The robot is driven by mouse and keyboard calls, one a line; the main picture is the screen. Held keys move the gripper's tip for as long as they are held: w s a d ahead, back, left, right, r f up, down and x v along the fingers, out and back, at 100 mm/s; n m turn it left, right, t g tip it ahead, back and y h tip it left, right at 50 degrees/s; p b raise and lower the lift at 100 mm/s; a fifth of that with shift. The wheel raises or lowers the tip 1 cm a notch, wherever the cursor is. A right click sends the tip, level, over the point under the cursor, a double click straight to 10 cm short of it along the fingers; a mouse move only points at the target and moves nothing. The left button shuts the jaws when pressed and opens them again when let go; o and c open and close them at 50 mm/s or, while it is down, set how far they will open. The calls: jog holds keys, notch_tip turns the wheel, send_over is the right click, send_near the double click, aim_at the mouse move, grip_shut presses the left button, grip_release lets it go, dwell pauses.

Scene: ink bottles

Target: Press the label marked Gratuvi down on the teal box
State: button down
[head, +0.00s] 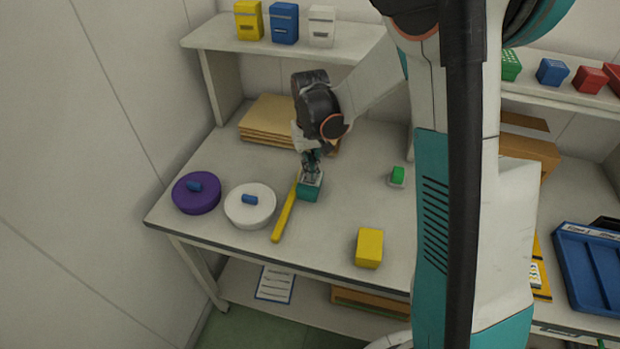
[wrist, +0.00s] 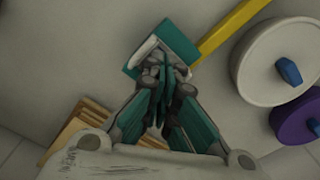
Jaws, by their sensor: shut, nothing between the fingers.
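The teal box (head: 309,191) stands on the table left of the middle, and it also shows in the wrist view (wrist: 176,40). My gripper (head: 312,172) is shut and empty, pointing down right at the top of the box. In the wrist view my gripper (wrist: 164,65) covers part of the box top. A pale patch, which seems to be the label (wrist: 146,50), shows beside the fingertips at the edge of the box. Its print cannot be read, and I cannot tell whether it lies flat. I cannot tell whether the fingertips touch it.
A yellow bar (head: 285,213) lies close beside the box. A white round container (head: 250,212) and a purple one (head: 196,199) stand to its left. A yellow block (head: 369,248) and a green button (head: 398,175) are to the right. Brown envelopes (head: 268,117) lie behind.

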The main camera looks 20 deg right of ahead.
jog(key=shift+f+b, duration=0.8)
jog(key=shift+f, duration=0.25)
dwell(0.6)
dwell(0.5)
jog(key=shift+r+p, duration=2.25)
jog(key=shift+r, duration=1.3)
jog(key=s+r+t+b, duration=0.1)
jog(key=s+r+t, duration=0.2)
jog(key=s+r, duration=0.8)
jog(key=s+r+t+b, duration=0.1)
jog(key=s+r+t, duration=0.2)
jog(key=s, duration=0.8)
jog(key=shift+s+n+t, duration=0.2)
jog(key=shift+n+t, duration=0.2)
jog(key=shift+t, duration=0.2)
